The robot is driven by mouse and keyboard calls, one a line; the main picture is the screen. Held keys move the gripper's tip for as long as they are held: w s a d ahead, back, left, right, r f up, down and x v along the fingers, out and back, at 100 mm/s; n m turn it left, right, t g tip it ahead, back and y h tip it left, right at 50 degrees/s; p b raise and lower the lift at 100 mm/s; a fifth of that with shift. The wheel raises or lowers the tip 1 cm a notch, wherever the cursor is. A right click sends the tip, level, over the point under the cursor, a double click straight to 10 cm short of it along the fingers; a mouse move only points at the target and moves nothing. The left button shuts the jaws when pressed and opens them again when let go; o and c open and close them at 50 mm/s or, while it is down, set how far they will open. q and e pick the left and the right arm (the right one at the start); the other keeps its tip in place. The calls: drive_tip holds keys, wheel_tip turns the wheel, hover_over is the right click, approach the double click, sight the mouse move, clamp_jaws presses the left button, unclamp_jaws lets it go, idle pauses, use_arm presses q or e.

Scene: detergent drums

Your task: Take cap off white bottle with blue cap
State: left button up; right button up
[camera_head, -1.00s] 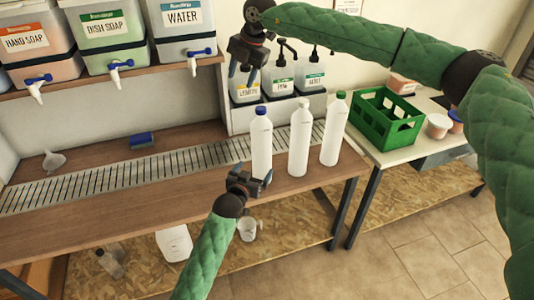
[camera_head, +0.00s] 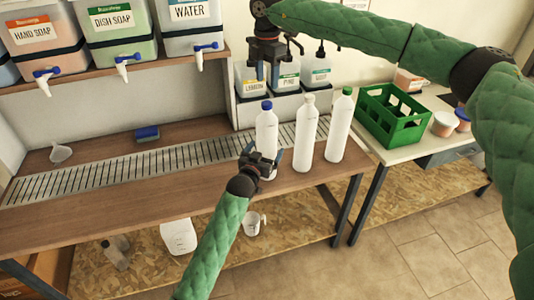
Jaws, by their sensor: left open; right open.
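The white bottle with the blue cap (camera_head: 266,128) stands upright at the left of three white bottles on the wooden bench. Its blue cap (camera_head: 267,105) is on it. My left gripper (camera_head: 262,160) is open at the bottle's lower body, with its fingers to either side in the picture; I cannot tell whether they touch it. My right gripper (camera_head: 268,72) is open and empty above the blue cap, with its fingers pointing down and a small gap to the cap.
A white-capped bottle (camera_head: 307,128) and a green-capped bottle (camera_head: 339,126) stand close on the right. Pump bottles (camera_head: 287,82) are behind my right gripper. A green crate (camera_head: 390,115) is on the side table. A funnel (camera_head: 60,153) and blue sponge (camera_head: 147,133) lie left; the bench between is clear.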

sight(267, 103)
use_arm(q)
drive_tip(key=shift+x, duration=1.1)
drive_tip(key=shift+c, duration=0.4)
drive_tip(key=c, duration=1.8)
use_arm(e)
drive_tip(key=shift+r, duration=0.15)
use_arm(q)
drive_tip(key=shift+c, duration=0.6)
use_arm(e)
drive_tip(key=shift+r, duration=0.1)
drive_tip(key=m, duration=0.4)
drive_tip(key=shift+f, duration=4.25)
drive_tip(key=shift+c, duration=0.4)
